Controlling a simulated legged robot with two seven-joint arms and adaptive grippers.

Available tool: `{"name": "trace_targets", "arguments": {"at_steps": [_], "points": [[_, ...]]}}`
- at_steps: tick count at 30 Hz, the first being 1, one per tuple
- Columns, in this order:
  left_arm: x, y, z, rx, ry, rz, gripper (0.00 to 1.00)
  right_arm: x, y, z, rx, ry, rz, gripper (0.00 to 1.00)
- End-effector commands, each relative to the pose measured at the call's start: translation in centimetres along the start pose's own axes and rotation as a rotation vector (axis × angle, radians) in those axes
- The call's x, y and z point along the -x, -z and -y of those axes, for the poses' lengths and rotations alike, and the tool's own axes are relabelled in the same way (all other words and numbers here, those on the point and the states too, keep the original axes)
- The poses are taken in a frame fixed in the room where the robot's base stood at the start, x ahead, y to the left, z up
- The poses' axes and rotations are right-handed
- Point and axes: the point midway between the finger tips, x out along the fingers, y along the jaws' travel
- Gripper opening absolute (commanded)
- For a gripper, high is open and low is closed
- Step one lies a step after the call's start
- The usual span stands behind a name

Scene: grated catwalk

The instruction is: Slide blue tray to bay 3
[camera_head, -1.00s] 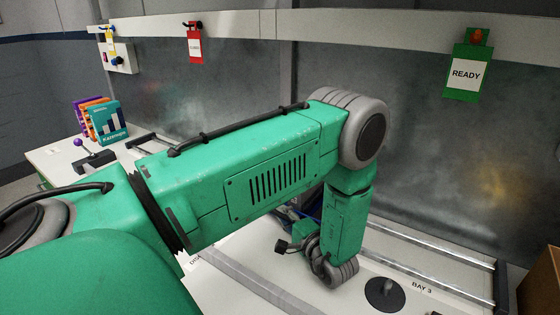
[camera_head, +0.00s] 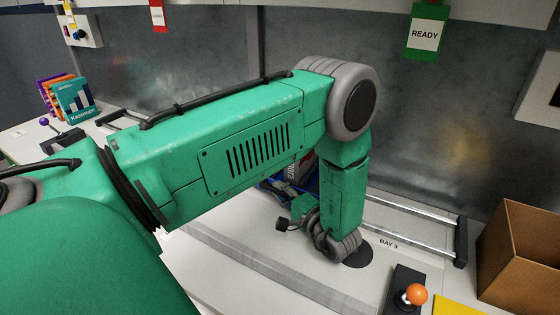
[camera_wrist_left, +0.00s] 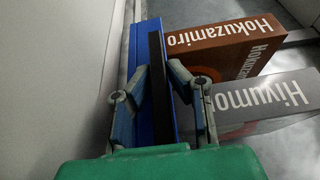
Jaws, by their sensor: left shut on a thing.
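In the left wrist view my left gripper (camera_wrist_left: 157,78) is shut on the upright wall of the blue tray (camera_wrist_left: 148,45), with a dark strip along the grip. A brown box marked Hokuzamiro (camera_wrist_left: 235,48) and a grey box marked Hiyumo (camera_wrist_left: 270,100) are beside that wall. In the head view my green left arm hides most of the tray; a blue bit (camera_head: 268,186) shows behind it. The fingertips are hidden there. The BAY 3 label (camera_head: 388,243) is right of my wrist, which partly covers a dark disc (camera_head: 359,255). My right gripper is out of view.
Metal rails (camera_head: 415,213) run behind the bay. A cardboard box (camera_head: 522,255) and an orange-knobbed lever (camera_head: 416,294) stand at the right. A green READY tag (camera_head: 426,32) hangs above. Books (camera_head: 72,97) and a purple-knobbed lever (camera_head: 44,122) are at the left.

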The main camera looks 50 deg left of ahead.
Motion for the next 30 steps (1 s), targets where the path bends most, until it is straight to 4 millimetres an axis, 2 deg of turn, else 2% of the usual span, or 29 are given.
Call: {"name": "trace_targets", "arguments": {"at_steps": [3, 4, 5, 6, 14, 17, 24, 30], "points": [[0.1, -0.2, -0.5, -0.007, -0.011, 0.002, 0.00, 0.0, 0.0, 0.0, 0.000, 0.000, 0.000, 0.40], [0.1, -0.3, -0.5, -0.007, -0.011, 0.002, 0.20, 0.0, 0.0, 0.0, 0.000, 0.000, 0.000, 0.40], [0.1, -0.3, -0.5, -0.007, -0.011, 0.002, 0.30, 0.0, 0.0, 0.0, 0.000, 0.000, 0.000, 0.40], [0.1, -0.3, -0.5, -0.007, -0.010, 0.002, 0.33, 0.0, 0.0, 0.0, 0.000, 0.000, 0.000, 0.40], [0.1, -0.2, -0.2, -0.002, -0.004, 0.001, 0.33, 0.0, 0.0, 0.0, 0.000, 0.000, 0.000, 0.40], [0.6, -0.1, -0.2, -0.002, -0.004, 0.000, 0.33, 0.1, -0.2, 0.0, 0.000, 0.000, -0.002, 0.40], [4.5, 0.0, -0.3, -0.003, -0.006, -0.002, 0.33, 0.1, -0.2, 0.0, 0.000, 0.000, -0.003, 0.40], [7.0, 0.0, -0.4, -0.004, -0.006, 0.000, 0.33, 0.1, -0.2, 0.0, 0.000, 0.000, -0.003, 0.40]]}}
